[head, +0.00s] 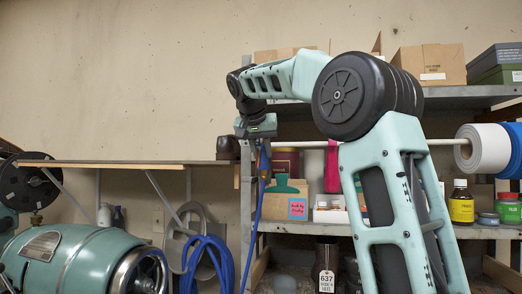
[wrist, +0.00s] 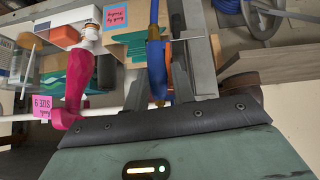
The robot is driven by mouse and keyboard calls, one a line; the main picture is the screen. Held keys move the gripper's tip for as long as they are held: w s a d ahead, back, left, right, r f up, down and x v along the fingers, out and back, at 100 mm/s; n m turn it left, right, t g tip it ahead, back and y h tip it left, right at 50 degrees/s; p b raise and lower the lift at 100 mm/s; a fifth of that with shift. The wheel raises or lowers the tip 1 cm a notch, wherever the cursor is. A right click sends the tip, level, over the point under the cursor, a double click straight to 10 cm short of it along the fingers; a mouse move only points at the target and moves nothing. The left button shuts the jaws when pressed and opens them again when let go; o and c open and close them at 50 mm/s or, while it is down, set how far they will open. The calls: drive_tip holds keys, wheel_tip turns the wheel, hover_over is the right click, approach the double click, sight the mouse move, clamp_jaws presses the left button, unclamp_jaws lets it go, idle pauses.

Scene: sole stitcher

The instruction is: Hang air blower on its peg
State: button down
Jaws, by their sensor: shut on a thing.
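The air blower is blue with an orange-brass part and a blue hose. In the wrist view the blower (wrist: 157,72) sits between the two fingers of my gripper (wrist: 158,88), which is shut on it. In the head view my gripper (head: 262,142) points down in front of the shelf's left end, and the blower (head: 263,160) shows just below it. Its hose (head: 256,215) hangs from there down the left side of the shelf. I cannot make out the blower's peg for certain in either view.
A pale rod (head: 440,143) crosses the shelf front and carries a white roll (head: 483,148). A pink piece (head: 332,165) hangs beside my arm. Coiled blue hose (head: 207,262) and a wooden ledge (head: 110,164) are left.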

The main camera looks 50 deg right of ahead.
drive_tip(key=shift+w+d, duration=0.1)
drive_tip(key=shift+d, duration=0.15)
drive_tip(key=shift+f, duration=0.45)
idle(0.5)
idle(0.3)
drive_tip(key=c, duration=0.8)
unclamp_jaws()
drive_tip(key=shift+o, duration=0.2)
drive_tip(key=shift+b, duration=0.3)
drive_tip(key=s+a+b, duration=0.3)
drive_tip(key=s+a, duration=0.2)
drive_tip(key=a, duration=0.3)
drive_tip(key=shift+a+b, duration=0.25)
drive_tip(key=shift+b, duration=0.1)
